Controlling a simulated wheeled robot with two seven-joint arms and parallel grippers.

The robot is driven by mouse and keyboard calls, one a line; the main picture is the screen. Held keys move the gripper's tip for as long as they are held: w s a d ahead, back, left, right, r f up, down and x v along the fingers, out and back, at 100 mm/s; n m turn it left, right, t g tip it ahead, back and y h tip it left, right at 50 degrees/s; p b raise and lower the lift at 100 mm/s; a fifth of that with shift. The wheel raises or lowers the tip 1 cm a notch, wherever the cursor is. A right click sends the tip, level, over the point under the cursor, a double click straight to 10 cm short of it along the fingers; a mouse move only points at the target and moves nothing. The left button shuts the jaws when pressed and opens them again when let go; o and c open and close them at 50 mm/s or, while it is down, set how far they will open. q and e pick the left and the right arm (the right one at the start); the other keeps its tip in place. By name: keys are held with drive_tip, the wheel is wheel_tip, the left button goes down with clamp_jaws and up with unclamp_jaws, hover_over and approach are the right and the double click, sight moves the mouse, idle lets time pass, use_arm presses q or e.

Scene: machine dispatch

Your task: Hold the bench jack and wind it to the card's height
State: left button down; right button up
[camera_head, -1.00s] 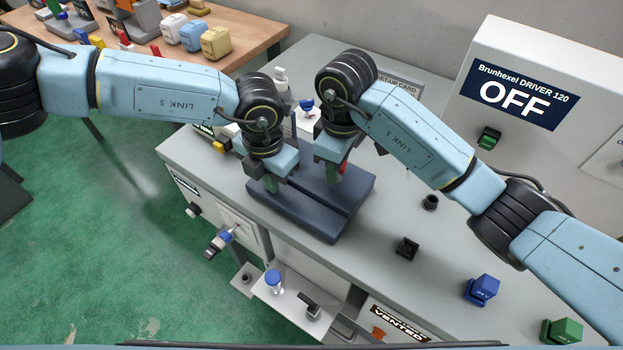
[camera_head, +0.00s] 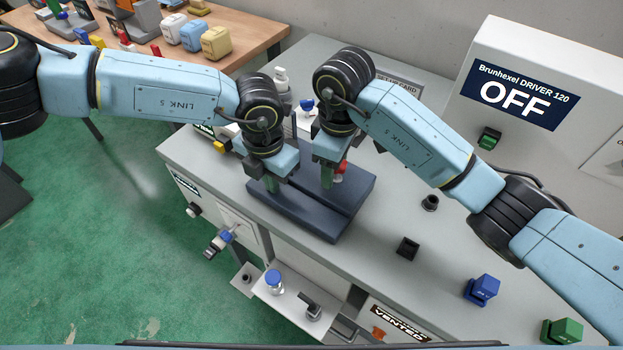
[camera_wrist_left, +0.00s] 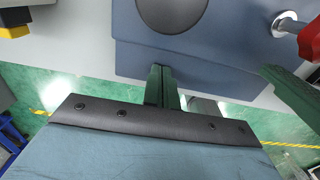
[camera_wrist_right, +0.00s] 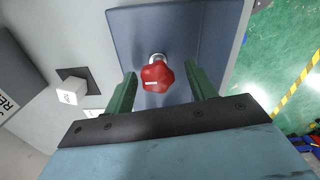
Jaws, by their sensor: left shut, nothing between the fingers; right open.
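The bench jack (camera_head: 310,218) is a dark blue slab on the grey bench top. Its red knob (camera_head: 341,168) also shows in the right wrist view (camera_wrist_right: 157,74), with a white mark pointing left. My right gripper (camera_head: 327,180) is open, its green fingers on either side of the knob in the right wrist view, with gaps. My left gripper (camera_head: 270,184) is shut and empty at the jack's left side; in the left wrist view its fingers (camera_wrist_left: 162,78) meet at the jack's edge. Contact is unclear. The setup card (camera_head: 402,84) is partly hidden behind my right arm.
A machine panel reading OFF (camera_head: 520,92) stands at the right. A blue block (camera_head: 482,289), a green block (camera_head: 561,331) and a black socket (camera_head: 407,248) sit on the bench. A low shelf (camera_head: 262,291) juts out in front. A wooden table (camera_head: 250,32) stands behind left.

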drive_tip(key=a+r+n, duration=0.2)
drive_tip(key=n, duration=0.1)
drive_tip(key=r+n, duration=0.1)
drive_tip(key=n, duration=0.1)
drive_tip(key=shift+w+a+t, duration=0.2)
drive_tip(key=shift+a+t, duration=0.2)
drive_tip(key=shift+a+r+n, duration=0.2)
drive_tip(key=shift+r+n, duration=0.05)
drive_tip(key=shift+n, duration=0.95)
drive_tip(key=shift+s+r+n, duration=0.1)
drive_tip(key=shift+r+n, duration=0.15)
drive_tip(key=shift+n, duration=0.65)
drive_tip(key=shift+s+d+r+n, duration=0.15)
drive_tip(key=shift+d+n, duration=0.15)
drive_tip(key=shift+n, duration=0.6)
drive_tip(key=shift+d+n, duration=0.35)
drive_tip(key=shift+n, duration=0.25)
drive_tip(key=shift+d+r+n+g, duration=0.1)
drive_tip(key=shift+d+n+g, duration=0.4)
drive_tip(key=shift+d+n, duration=0.65)
drive_tip(key=shift+s+d+f, duration=0.1)
drive_tip(key=shift+f, duration=2.45)
drive_tip(key=c, duration=1)
